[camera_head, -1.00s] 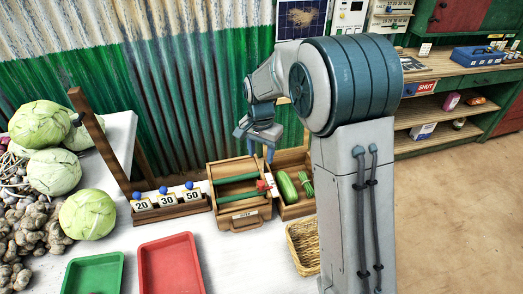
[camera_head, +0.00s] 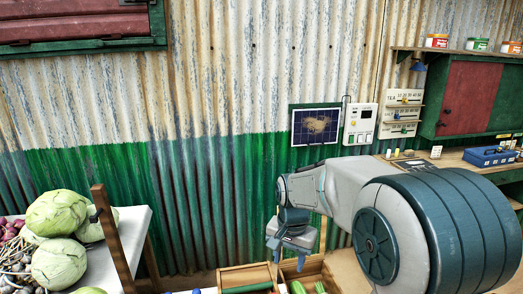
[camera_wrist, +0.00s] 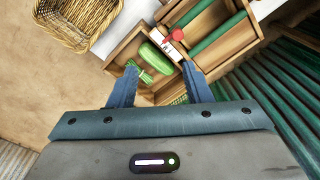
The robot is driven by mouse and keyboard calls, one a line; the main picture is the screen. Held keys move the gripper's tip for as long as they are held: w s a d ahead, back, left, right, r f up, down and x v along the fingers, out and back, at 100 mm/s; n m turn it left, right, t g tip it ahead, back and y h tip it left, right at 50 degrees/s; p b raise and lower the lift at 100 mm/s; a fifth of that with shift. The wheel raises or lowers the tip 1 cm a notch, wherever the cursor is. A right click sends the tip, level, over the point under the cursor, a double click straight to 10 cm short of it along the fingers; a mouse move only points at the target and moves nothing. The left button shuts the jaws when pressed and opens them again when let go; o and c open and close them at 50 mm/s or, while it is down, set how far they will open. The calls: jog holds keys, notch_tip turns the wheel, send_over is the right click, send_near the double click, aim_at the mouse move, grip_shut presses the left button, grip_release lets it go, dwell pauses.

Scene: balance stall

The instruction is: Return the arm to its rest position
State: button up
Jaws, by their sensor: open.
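My gripper (camera_wrist: 160,88) is open and empty in the wrist view, its two blue fingers spread apart. It hangs above a wooden crate (camera_wrist: 121,52) that holds a green cucumber-like vegetable (camera_wrist: 155,57) and a bundle of green stalks (camera_wrist: 146,75). In the head view my arm reaches in from the right, bent, with the gripper (camera_head: 290,262) pointing down over the wooden crate (camera_head: 322,270). The fingertips are small there and partly hard to make out.
A wooden box with green rods (camera_wrist: 212,35) stands beside the crate, and a wicker basket (camera_wrist: 62,38) is at upper left. Cabbages (camera_head: 60,263) lie on the white table (camera_head: 133,232) at left. A solar panel (camera_head: 315,127) and a white meter box (camera_head: 360,123) hang on the corrugated wall.

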jog(key=s+d+r+n+t, duration=0.1)
jog(key=s+d, duration=0.3)
jog(key=s, duration=0.6)
jog(key=s+d+r+n+t, duration=0.1)
jog(key=s+d+r+n, duration=0.2)
jog(key=s, duration=0.7)
jog(key=shift+s+d+r+n+t, duration=0.25)
jog(key=shift+d+n+t, duration=0.2)
jog(key=shift+n, duration=0.15)
dwell(0.4)
